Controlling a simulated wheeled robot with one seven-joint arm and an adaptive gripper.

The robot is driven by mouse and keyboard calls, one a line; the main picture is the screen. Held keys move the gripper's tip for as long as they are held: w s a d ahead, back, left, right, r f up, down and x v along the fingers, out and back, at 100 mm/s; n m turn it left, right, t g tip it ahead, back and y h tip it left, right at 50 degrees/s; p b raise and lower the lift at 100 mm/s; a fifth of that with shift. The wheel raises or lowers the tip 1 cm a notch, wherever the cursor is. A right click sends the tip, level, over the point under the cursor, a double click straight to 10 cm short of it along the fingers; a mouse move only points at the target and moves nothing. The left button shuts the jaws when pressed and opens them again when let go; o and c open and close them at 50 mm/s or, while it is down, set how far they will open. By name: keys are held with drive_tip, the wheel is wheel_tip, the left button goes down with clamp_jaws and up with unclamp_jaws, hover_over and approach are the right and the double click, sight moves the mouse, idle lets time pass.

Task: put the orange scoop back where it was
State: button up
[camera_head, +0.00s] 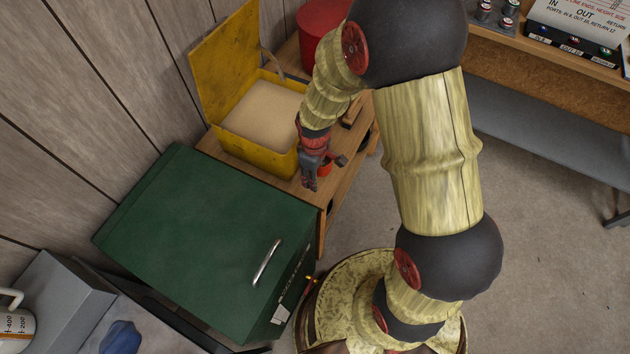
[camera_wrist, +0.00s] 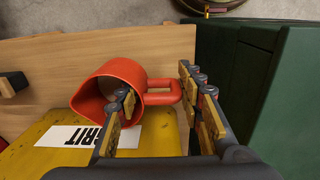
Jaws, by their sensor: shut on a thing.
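The orange scoop (camera_wrist: 110,77) is a cup with a loop handle. In the wrist view its mouth faces the lower left and its handle points right. My gripper (camera_wrist: 157,93) is shut on the scoop at its handle side, one finger overlapping the cup and the other beside the handle's end. In the head view my gripper (camera_head: 311,180) is beside the yellow bin's right front corner, and only a bit of the scoop (camera_head: 325,170) shows behind it. The open yellow bin (camera_head: 245,150) is full of sand-coloured grit. Whether the scoop touches anything below is unclear.
The bin's yellow lid (camera_head: 222,62) stands open against the wall. A wooden bench (camera_head: 333,196) carries the bin and a red container (camera_head: 322,32). A large green cabinet (camera_head: 200,240) stands close in front.

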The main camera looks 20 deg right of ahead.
drive_tip(key=shift+w+d+f, duration=0.1)
drive_tip(key=shift+w+f, duration=0.2)
drive_tip(key=shift+f, duration=0.05)
drive_tip(key=shift+w+f+b, duration=0.1)
drive_tip(key=shift+f+b, duration=0.7)
drive_tip(key=shift+f, duration=0.75)
drive_tip(key=shift+f, duration=0.1)
drive_tip(key=shift+f, duration=0.1)
drive_tip(key=o, duration=1.2)
drive_tip(key=shift+c, duration=0.2)
